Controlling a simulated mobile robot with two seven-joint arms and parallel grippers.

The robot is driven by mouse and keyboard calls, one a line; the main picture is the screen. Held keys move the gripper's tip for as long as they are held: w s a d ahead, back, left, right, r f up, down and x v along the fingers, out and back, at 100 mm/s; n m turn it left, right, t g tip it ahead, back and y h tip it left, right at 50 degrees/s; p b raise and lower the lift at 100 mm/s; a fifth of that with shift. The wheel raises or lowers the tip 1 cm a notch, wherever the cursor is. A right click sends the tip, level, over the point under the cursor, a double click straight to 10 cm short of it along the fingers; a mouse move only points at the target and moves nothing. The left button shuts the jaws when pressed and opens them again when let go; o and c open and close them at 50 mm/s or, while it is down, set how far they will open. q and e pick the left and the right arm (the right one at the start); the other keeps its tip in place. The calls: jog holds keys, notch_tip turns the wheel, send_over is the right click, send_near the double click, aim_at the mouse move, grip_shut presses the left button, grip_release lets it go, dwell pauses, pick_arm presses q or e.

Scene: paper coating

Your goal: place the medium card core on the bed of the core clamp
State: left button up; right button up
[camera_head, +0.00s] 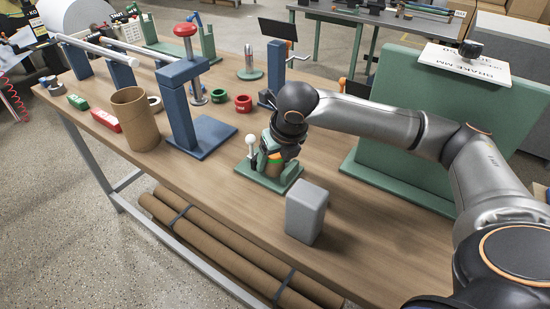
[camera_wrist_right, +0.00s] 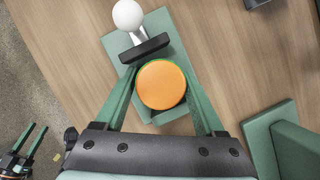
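The core clamp is a green base plate (camera_head: 285,180) with a white-knobbed lever (camera_head: 249,143) on the table; its plate (camera_wrist_right: 172,28), white knob (camera_wrist_right: 128,14) and black jaw (camera_wrist_right: 144,48) show in the wrist view. The medium card core, with an orange round end (camera_wrist_right: 161,84) and a thin green rim, stands beside the jaw over the plate. My right gripper (camera_wrist_right: 160,80) has its green fingers on both sides of the core, seemingly touching it. Whether the core rests on the bed is hidden. My left gripper (camera_wrist_right: 24,146) is at the wrist view's lower left, fingers apart and empty.
A grey block (camera_head: 307,212) stands just in front of the clamp. A blue press stand (camera_head: 182,110), a brown tube (camera_head: 135,119) and red rings (camera_head: 243,103) lie to the left and behind. A large green panel (camera_head: 430,110) stands at right. Front-right tabletop is clear.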

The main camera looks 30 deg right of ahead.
jog(key=shift+r, duration=0.2)
jog(key=p+v, duration=0.1)
jog(key=v, duration=0.5)
jog(key=shift+r, duration=0.2)
pick_arm(q)
jog(key=shift+s+a+r+p, duration=0.15)
jog(key=shift+a+r+p, duration=0.15)
jog(key=shift+a, duration=0.35)
pick_arm(e)
jog(key=shift+s+r, duration=0.25)
jog(key=shift+r, duration=0.15)
pick_arm(q)
jog(key=shift+d, duration=0.1)
jog(key=shift+d+r, duration=0.1)
jog(key=shift+r, duration=0.05)
